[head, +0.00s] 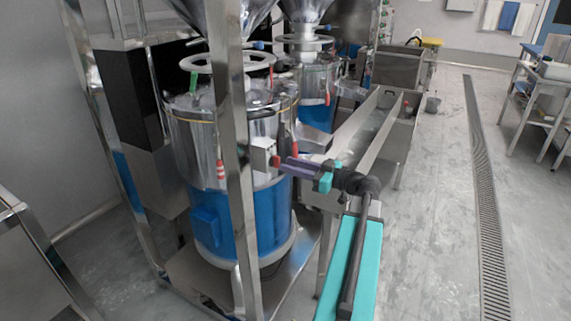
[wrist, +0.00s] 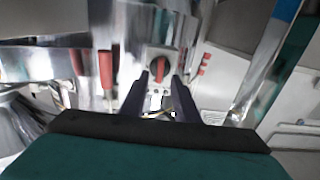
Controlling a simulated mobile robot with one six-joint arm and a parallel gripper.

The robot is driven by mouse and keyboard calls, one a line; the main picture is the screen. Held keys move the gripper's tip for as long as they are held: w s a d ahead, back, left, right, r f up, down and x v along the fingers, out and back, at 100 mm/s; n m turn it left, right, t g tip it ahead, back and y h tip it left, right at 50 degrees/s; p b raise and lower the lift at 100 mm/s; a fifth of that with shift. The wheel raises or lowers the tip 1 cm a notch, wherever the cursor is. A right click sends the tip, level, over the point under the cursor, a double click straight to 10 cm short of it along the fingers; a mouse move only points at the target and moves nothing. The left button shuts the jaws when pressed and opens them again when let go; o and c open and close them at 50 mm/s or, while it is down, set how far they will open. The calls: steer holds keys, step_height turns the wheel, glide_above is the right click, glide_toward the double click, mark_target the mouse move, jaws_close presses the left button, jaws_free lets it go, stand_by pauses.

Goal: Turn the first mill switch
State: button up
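The first mill (head: 270,215) is a steel drum with a blue lower body, standing behind a steel post in the head view. A small grey switch box (head: 262,154) is on its right side. In the wrist view the box has a round dark knob with a red bar (wrist: 159,69), and the bar looks roughly upright. My gripper (head: 279,162) points left at the box. In the wrist view its two dark fingers (wrist: 160,77) are apart, with the knob just beyond and between their tips. No contact with the knob is visible.
A steel post (head: 232,130) stands just left of the switch box. A second mill (head: 314,85) is behind the first. Steel troughs (head: 372,130) lie behind my arm. The floor (head: 430,240) at right is open, with a long drain grate (head: 484,190).

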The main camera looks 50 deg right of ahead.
mark_target(276, 162)
steer(key=shift+x, duration=1.4)
jaws_close()
